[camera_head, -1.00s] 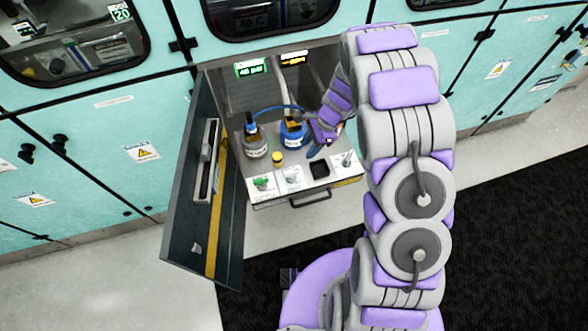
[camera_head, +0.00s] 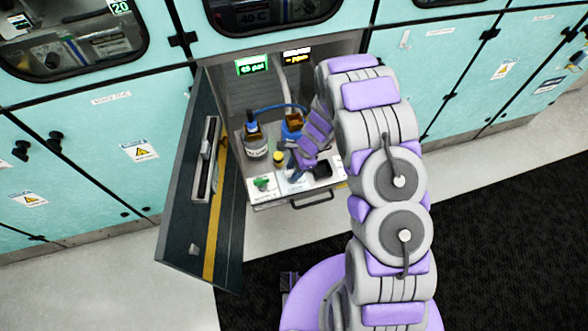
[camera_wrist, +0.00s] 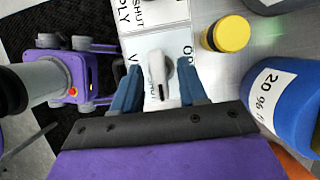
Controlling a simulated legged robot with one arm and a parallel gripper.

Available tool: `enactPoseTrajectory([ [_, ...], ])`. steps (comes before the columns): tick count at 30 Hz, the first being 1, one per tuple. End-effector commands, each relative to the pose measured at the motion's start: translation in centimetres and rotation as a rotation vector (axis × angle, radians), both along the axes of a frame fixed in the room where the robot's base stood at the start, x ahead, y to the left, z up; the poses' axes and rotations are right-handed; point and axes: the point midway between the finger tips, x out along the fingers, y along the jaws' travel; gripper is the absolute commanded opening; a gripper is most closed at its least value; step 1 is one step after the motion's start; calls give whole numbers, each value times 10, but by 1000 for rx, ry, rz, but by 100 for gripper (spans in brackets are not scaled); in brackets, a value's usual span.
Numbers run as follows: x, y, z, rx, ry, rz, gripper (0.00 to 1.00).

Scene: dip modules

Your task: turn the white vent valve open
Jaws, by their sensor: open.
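The white vent valve (camera_wrist: 158,75) is a small pale handle on a white labelled plate (camera_wrist: 146,46) in the wrist view. My gripper (camera_wrist: 160,84) is open, with one blue finger on each side of the handle. Gaps show between the fingers and the handle, so I see no grip on it. The handle points roughly along the plate, with lettering partly hidden beside it. In the head view my gripper (camera_head: 296,166) is low over the front of the pulled-out drawer (camera_head: 258,199) and hides most of the vent valve.
A green valve (camera_head: 263,183) sits to the left on the drawer. A yellow-capped item (camera_wrist: 228,34) and a blue container (camera_wrist: 285,100) stand close to the gripper. A grey bottle (camera_head: 256,146) is behind. An open dark door (camera_head: 226,215) bounds the left side.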

Motion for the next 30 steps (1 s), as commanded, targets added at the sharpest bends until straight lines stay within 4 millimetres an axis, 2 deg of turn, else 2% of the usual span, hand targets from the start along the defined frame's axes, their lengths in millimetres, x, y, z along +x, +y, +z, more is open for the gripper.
enactPoseTrajectory([
  [5, 0, 0, 0, 0, 0, 0, 43],
  [18, 0, 0, 0, -1, 0, 0, 1],
  [30, 1, -1, 1, -1, 0, 35, 0],
])
